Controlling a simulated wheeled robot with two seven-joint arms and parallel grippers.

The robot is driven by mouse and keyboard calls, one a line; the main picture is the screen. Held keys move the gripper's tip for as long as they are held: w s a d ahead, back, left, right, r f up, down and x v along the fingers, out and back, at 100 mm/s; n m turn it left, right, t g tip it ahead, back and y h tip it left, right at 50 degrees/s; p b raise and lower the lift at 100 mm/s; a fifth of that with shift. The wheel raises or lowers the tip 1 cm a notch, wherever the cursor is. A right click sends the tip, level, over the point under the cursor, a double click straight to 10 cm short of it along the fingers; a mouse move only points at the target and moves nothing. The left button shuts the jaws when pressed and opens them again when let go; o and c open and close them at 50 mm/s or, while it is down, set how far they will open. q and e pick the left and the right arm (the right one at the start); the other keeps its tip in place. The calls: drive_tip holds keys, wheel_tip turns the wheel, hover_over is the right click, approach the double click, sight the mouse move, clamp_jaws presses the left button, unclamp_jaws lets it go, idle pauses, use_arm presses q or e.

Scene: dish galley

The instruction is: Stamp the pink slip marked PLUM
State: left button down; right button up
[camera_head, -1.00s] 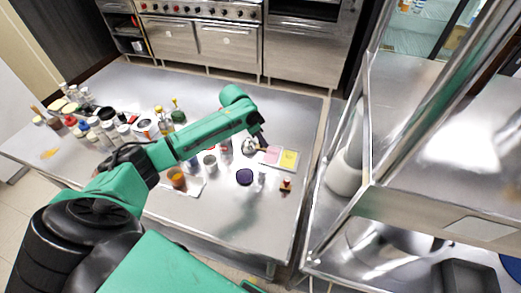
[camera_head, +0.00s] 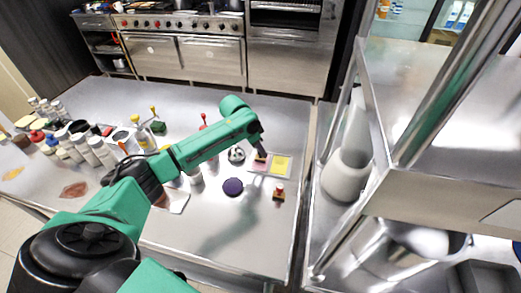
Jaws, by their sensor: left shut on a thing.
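The pink slip (camera_head: 257,167) lies on the steel table beside a yellow slip (camera_head: 282,163); it is partly covered, and no writing is readable. My left gripper (camera_head: 261,153) is over the pink slip, shut on a small brownish thing (camera_head: 260,159) that looks like a stamp. I cannot tell whether the stamp touches the paper. A dark purple round ink pad (camera_head: 233,187) lies nearer me. Another stamp (camera_head: 279,192), with a red top, stands upright right of the pad. My right gripper is not in view.
A small metal round thing (camera_head: 237,155) stands close left of the slips. Several bottles and jars (camera_head: 95,145) crowd the table's left side. A steel shelf rack (camera_head: 400,190) rises past the table's right edge. The table front (camera_head: 240,235) is clear.

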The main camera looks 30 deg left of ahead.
use_arm(q)
drive_tip(key=shift+s+r, duration=0.1)
drive_tip(key=shift+r, duration=0.05)
drive_tip(key=shift+f, duration=0.7)
idle(1.1)
drive_tip(key=shift+r, duration=0.1)
wheel_tip(320, 180, up, 7)
drive_tip(key=p, duration=0.7)
drive_tip(key=shift+p, duration=0.35)
